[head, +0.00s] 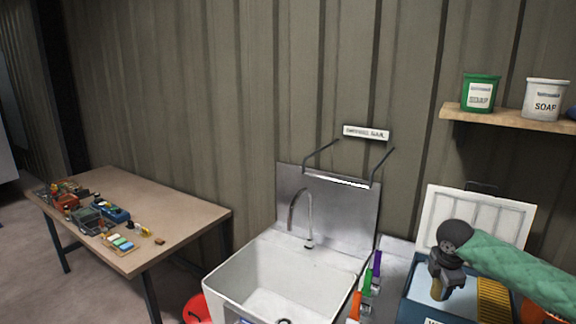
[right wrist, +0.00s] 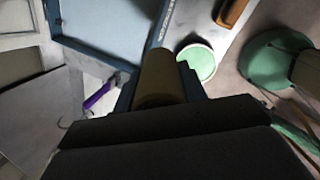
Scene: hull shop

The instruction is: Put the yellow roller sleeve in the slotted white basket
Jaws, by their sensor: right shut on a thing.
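My right gripper (head: 440,285) comes in from the right on a green-sleeved arm and is shut on the yellow roller sleeve (head: 436,289), which points downward over the blue box (head: 408,304). The right wrist view shows the sleeve (right wrist: 157,75) as a dull tan cylinder between the dark fingers, beside a blue-rimmed box (right wrist: 105,60). I cannot make out the slotted white basket for certain. A white panel with vertical divisions (head: 480,214) stands upright behind the blue box, and I cannot tell whether it is a lid. My left gripper is not in view.
A yellow ribbed piece (head: 493,300) lies at the right of the blue box. A white sink (head: 235,283) with a tap is to the left, with coloured handles (head: 367,283) beside it. A cluttered table (head: 165,205) stands far left. A shelf (head: 500,118) holds pots.

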